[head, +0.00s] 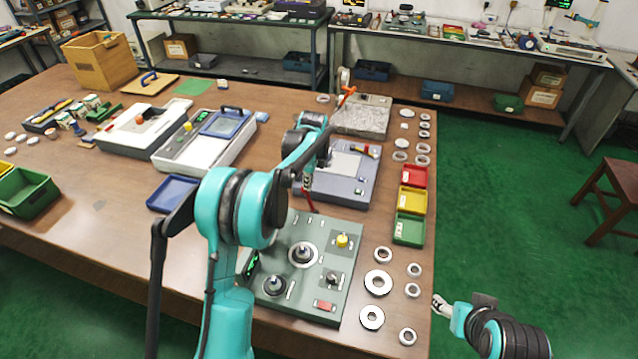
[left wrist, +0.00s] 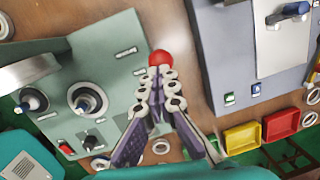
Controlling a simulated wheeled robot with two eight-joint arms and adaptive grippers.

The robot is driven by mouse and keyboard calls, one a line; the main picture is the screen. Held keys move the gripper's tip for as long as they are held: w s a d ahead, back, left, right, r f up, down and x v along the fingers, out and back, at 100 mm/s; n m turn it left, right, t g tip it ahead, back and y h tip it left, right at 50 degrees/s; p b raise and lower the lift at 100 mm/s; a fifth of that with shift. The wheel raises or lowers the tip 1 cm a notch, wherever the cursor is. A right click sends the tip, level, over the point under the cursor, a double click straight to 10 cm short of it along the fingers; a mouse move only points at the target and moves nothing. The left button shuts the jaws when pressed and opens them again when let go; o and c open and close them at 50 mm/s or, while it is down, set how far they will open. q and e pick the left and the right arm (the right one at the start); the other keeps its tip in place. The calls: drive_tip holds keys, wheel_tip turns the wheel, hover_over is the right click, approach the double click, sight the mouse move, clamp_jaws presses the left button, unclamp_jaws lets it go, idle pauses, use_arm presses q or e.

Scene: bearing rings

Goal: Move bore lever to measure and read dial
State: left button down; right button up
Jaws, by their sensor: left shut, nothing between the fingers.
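The grey-green measuring device (head: 315,280) stands near the table's front edge, with two round posts, a yellow knob (head: 342,240) and a small green display (head: 251,264). It also shows in the left wrist view (left wrist: 112,45). A red ball knob (left wrist: 160,58), which looks like the lever's end, shows beside the device there. In the head view a thin red rod (head: 311,203) shows at the device's far edge. My left gripper (left wrist: 160,74) is shut and empty, its tips right at the red ball; I cannot tell whether they touch. My right gripper (head: 440,303) is off the table's right edge, too small to judge.
Several metal rings (head: 377,282) lie right of the device. Red (head: 414,176), yellow (head: 412,200) and green (head: 409,229) bins stand at the right edge. A grey-blue instrument (head: 355,190) stands behind the device. A blue tray (head: 173,193) lies left of my arm.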

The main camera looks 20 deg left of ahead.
use_arm(q)
drive_tip(key=shift+a+f, duration=0.1)
drive_tip(key=shift+a, duration=0.4)
drive_tip(key=shift+a+f, duration=0.2)
drive_tip(key=shift+a, duration=0.6)
drive_tip(key=shift+d+r, duration=0.25)
drive_tip(key=shift+d, duration=0.05)
wheel_tip(320, 180, up, 12)
drive_tip(key=s+d+p, duration=0.1)
drive_tip(key=d+p, duration=0.1)
drive_tip(key=p, duration=0.2)
drive_tip(key=shift+s, duration=0.3)
drive_tip(key=shift+r, duration=0.1)
